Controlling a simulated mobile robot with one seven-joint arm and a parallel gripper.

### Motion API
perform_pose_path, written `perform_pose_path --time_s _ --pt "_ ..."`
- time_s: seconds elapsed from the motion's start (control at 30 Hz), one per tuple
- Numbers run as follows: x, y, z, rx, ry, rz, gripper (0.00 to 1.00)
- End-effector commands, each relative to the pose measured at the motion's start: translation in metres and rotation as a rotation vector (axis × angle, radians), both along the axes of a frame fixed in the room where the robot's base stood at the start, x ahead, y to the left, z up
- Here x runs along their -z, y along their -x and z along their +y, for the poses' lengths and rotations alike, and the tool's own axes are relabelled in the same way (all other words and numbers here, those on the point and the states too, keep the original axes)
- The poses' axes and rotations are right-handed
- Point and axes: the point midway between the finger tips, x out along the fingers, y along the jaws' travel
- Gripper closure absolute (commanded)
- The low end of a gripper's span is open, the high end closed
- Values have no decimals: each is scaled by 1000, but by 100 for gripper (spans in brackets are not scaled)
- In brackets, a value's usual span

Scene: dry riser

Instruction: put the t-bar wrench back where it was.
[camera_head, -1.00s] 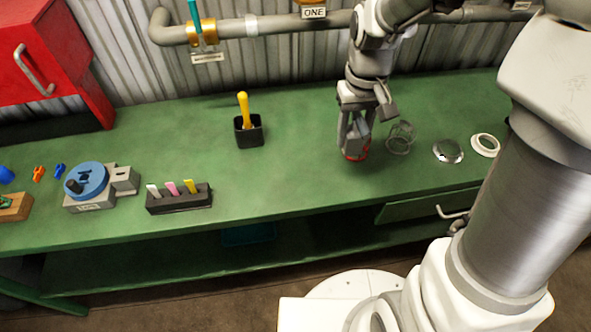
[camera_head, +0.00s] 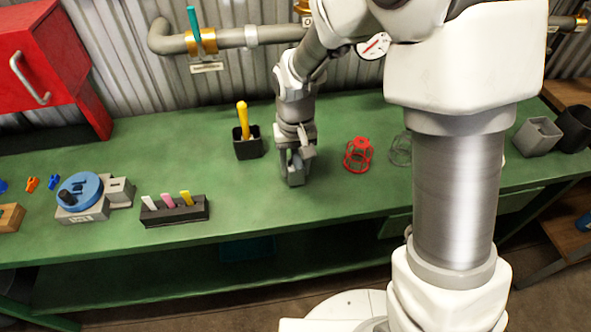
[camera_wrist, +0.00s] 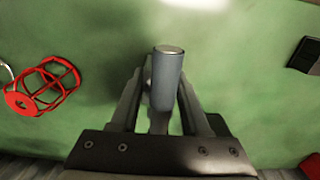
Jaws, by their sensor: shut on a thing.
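My gripper (camera_head: 292,180) is low over the green bench, between the black cup and the red wire cage. In the wrist view my gripper (camera_wrist: 160,95) is closed around a grey-blue round bar (camera_wrist: 168,75), which I take for the t-bar wrench. In the head view only a small grey part shows at the fingers. I cannot tell whether it touches the bench. No empty holder for it is clearly marked.
A black cup (camera_head: 236,148) with a yellow-handled tool stands left of my gripper. A dark rack (camera_head: 175,212) with several tags lies front left. Bench between is free.

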Motion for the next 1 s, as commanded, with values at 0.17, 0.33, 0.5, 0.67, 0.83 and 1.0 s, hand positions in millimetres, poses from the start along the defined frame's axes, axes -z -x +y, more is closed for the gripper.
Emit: perform_pose_path --time_s 0.17,0.33,0.5,0.67,0.83,1.0 --pt "12 0 0 0 0 -2 100" --pt "12 0 0 0 0 -1 100" --pt "15 0 0 0 0 -1 45" --pt "15 0 0 0 0 -1 24" --pt "15 0 0 0 0 -1 24" --pt "9 0 0 0 0 -1 24"
